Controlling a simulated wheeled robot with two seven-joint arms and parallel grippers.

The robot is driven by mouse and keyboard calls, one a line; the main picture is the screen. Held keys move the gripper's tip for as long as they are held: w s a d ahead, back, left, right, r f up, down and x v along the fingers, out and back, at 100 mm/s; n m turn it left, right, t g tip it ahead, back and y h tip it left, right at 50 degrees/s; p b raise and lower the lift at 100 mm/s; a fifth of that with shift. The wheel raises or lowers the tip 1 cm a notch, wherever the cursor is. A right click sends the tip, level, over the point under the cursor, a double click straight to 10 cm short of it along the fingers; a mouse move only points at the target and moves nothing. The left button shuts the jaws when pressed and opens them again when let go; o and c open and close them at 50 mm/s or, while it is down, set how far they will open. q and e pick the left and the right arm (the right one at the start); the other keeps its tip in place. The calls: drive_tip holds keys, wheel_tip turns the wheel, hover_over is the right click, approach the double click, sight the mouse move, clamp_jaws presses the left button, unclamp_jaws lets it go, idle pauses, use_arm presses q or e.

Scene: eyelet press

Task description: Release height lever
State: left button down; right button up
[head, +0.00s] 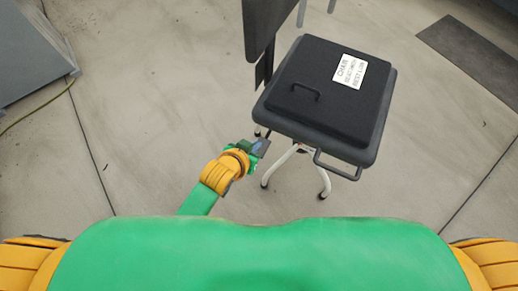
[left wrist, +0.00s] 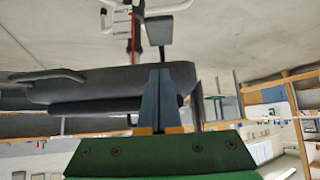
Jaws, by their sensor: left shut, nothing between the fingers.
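A black chair seat (head: 330,85) with a white label stands on white legs in the head view. In the left wrist view the seat (left wrist: 85,88) shows upside down, with a column (left wrist: 125,20) bearing red marks beyond it. A dark paddle (left wrist: 159,30) on a rod stands beside the column; it looks like the height lever. My left gripper (head: 263,147) is at the seat's near left corner, low beside its edge. Its fingers (left wrist: 161,68) are shut and empty, apart from the paddle in the picture. My right gripper is out of view.
A looped bar (head: 337,170) sticks out from the seat's near edge. A dark upright panel (head: 265,28) stands behind the seat's left side. A grey cabinet (head: 30,50) is at far left, with a cable on the floor. The floor left of the chair is clear.

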sight(263, 146)
use_arm(q)
drive_tip(key=b+x, duration=0.1)
drive_tip(key=x, duration=0.3)
drive_tip(key=shift+f+b, duration=0.2)
drive_tip(key=shift+b, duration=0.1)
wheel_tip(263, 146, down, 3)
drive_tip(key=shift+r+b, duration=0.15)
drive_tip(key=shift+b, duration=0.4)
drive_tip(key=shift+f, duration=0.45)
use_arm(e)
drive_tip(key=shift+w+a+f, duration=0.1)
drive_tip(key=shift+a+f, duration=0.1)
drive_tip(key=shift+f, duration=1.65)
use_arm(q)
drive_tip(key=shift+a+f, duration=0.1)
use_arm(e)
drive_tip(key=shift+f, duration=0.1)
